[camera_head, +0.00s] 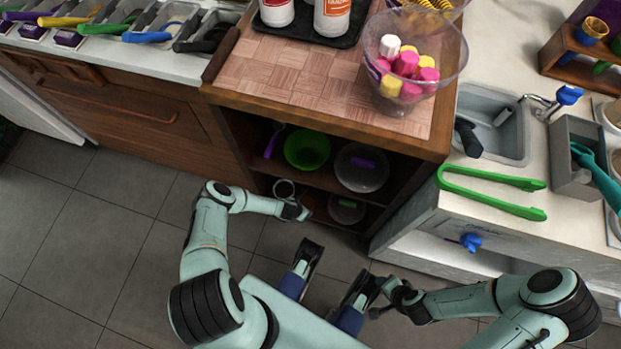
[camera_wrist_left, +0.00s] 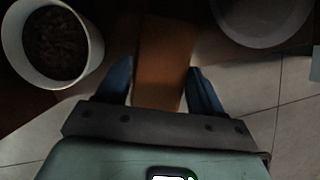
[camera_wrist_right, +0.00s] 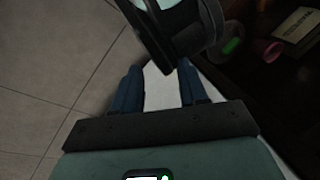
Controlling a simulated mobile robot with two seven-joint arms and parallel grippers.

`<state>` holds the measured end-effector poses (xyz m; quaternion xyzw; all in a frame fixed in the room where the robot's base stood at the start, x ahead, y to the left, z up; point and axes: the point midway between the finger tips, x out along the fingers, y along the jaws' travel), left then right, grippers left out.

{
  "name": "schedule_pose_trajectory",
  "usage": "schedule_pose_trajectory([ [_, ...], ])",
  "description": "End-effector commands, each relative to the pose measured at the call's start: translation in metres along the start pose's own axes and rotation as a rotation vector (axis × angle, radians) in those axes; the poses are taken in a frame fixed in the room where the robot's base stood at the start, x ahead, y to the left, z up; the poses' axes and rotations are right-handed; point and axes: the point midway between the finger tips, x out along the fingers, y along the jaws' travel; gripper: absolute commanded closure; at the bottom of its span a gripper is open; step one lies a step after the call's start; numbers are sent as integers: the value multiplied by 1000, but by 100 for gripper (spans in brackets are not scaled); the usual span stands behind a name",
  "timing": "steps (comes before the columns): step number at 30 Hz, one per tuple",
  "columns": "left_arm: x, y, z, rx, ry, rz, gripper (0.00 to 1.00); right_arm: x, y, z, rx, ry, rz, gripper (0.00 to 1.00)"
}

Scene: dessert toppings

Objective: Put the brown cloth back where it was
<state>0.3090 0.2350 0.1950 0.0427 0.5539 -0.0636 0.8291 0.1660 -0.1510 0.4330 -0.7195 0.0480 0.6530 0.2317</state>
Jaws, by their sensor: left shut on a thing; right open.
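The brown cloth (camera_wrist_left: 164,45) is a flat orange-brown strip between the blue fingers of my left gripper (camera_wrist_left: 162,78) in the left wrist view. The gripper is shut on it. In the head view my left gripper (camera_head: 300,211) is at the front of the open shelves under the wooden counter; I cannot make out the cloth there. My right gripper (camera_wrist_right: 157,76) is open and empty, low over the floor.
A white cup with dark contents (camera_wrist_left: 60,45) stands close left of the cloth, and a pale bowl (camera_wrist_left: 262,15) is at its right. The shelves also hold a green bowl (camera_head: 307,149) and a clear bowl (camera_head: 361,167). Green tongs (camera_head: 490,190) lie on the right counter.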

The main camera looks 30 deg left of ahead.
Motion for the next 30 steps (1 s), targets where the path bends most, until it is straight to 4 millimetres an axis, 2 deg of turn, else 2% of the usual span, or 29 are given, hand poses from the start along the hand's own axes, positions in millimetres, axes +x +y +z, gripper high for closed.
schedule_pose_trajectory([
  [1, 8, 0, 11, 6, -2, 2, 61, 8, 3, -7, 2, 21, 2, 57],
  [3, 12, 0, 22, 4, -3, 1, 61, 12, 4, -14, 4, 39, 3, 57],
  [12, 20, 0, 45, 1, -2, 1, 61, 21, 8, -31, 7, 88, 5, 57],
  [16, 40, 0, 35, -1, 2, 0, 61, 33, 13, -47, 10, 133, 9, 57],
  [19, 52, 0, 30, -1, 1, 1, 61, 42, 20, -48, 17, 132, 19, 57],
  [30, 52, 0, 30, 0, -1, 0, 61, 42, 21, -46, 20, 125, 23, 57],
])
